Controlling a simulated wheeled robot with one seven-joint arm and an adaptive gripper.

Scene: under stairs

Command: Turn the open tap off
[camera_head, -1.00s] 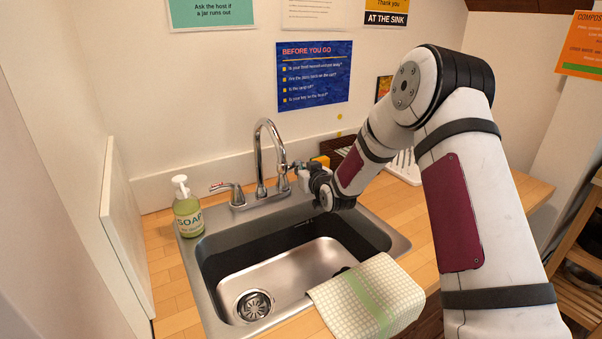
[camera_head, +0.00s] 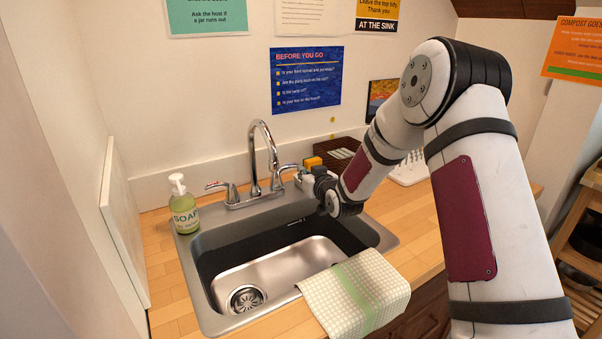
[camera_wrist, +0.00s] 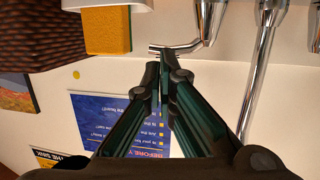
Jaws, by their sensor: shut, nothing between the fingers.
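The chrome tap stands behind the sink, with a tall curved spout (camera_head: 254,150), a left lever (camera_head: 222,188) with a red mark and a right lever (camera_head: 284,168). The right lever points outward to the right. I cannot make out water under the spout. My gripper (camera_head: 301,179) is close beside the right lever, partly hidden by its own wrist. In the wrist view, the closed fingertips (camera_wrist: 160,56) are empty and sit by the end of the right lever (camera_wrist: 184,47). Whether they touch it I cannot tell. The spout (camera_wrist: 256,75) also shows there.
A soap bottle (camera_head: 184,205) stands left of the steel sink (camera_head: 207,300). A cloth (camera_head: 352,292) hangs over the front rim. A yellow sponge (camera_head: 313,162) in a holder and a dark basket (camera_head: 333,153) stand behind my gripper.

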